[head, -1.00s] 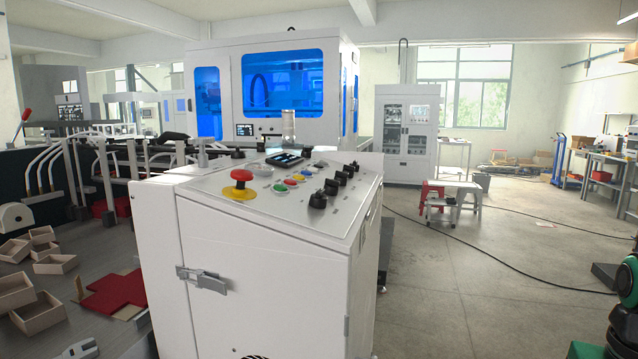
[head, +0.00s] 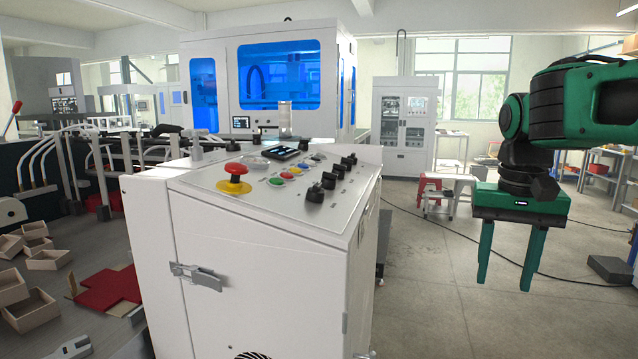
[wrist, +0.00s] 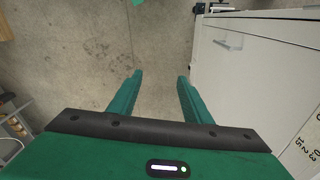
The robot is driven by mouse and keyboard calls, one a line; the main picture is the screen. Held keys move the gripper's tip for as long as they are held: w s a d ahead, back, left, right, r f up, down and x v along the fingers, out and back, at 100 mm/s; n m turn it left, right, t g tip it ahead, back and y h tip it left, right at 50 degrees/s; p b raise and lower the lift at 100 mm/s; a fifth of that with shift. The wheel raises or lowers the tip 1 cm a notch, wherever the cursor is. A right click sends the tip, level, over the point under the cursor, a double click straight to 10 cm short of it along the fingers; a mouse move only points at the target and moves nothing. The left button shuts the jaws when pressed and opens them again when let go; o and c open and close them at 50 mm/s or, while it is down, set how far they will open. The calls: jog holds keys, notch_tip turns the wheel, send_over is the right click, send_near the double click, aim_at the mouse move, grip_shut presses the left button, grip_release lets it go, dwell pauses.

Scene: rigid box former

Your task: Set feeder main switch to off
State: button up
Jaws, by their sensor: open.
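The white control cabinet (head: 270,270) stands at the centre of the head view with a sloped panel (head: 285,215) on top. A row of several black rotary knobs (head: 328,180) runs along the panel's right side. Labels are too small to read, so I cannot tell which one is the feeder main switch. My gripper (head: 506,283) is open and empty, pointing down in the air to the right of the cabinet, apart from it. In the wrist view my gripper (wrist: 160,80) is over bare floor, with the cabinet side (wrist: 245,75) at the right.
A red mushroom button (head: 235,170) on a yellow base, coloured buttons (head: 284,176) and a small dark display (head: 284,153) share the panel. A door latch (head: 196,275) sticks out in front. A stool (head: 448,190) stands behind. Floor right of the cabinet is mostly free.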

jog(key=w+a+r, duration=0.7)
jog(key=a, duration=0.1)
jog(key=n+y, duration=0.2)
jog(key=y, duration=0.1)
send_near(317, 183)
jog(key=x, duration=0.9)
jog(key=shift+f, duration=0.15)
jog(key=c, duration=1.1)
